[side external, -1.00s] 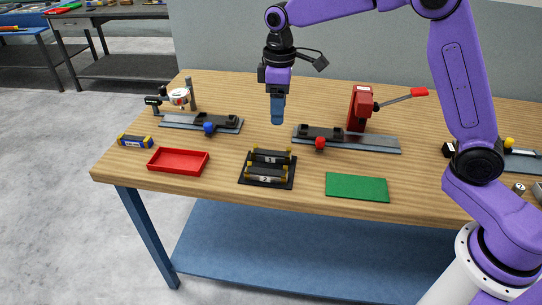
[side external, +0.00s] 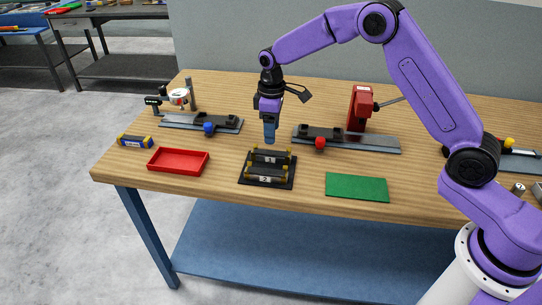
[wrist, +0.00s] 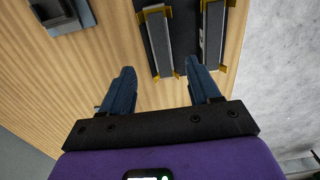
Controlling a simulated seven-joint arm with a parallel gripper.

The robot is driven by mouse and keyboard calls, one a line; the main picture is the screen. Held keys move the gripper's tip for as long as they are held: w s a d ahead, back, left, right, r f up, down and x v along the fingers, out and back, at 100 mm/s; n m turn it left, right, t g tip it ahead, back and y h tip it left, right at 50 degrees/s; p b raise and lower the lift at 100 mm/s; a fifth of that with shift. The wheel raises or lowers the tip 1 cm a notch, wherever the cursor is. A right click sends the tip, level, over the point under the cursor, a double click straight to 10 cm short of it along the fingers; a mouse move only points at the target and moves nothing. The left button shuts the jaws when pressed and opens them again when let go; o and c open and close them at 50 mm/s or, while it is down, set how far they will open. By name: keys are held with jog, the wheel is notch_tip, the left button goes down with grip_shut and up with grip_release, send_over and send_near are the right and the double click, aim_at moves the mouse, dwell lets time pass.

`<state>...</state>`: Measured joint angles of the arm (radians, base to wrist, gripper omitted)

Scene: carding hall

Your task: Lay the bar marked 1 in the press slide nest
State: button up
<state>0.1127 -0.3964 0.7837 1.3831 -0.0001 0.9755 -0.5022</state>
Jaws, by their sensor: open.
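The bar marked 1 (side external: 271,155) lies in the rear of a black rack (side external: 246,181), its small label hard to read; the bar marked 2 (side external: 268,174) lies in front. The wrist view shows both bars, apparently the rear one (wrist: 157,40) left and the front one (wrist: 212,38) right. My gripper (side external: 269,140) is open and empty, pointing down above and just behind the rear bar; its fingers (wrist: 161,88) are apart in the wrist view. The press slide nest (side external: 320,131), black and empty, sits on a grey rail before the red press (side external: 360,108).
A second rail with a black nest (side external: 215,119) and blue knob stands left, near a gauge (side external: 179,97). Bare wood lies between rack and press rail.

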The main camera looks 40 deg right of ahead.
aim_at(271, 152)
jog(key=shift+a+f, duration=0.15)
jog(key=shift+f, duration=3.8)
grip_shut()
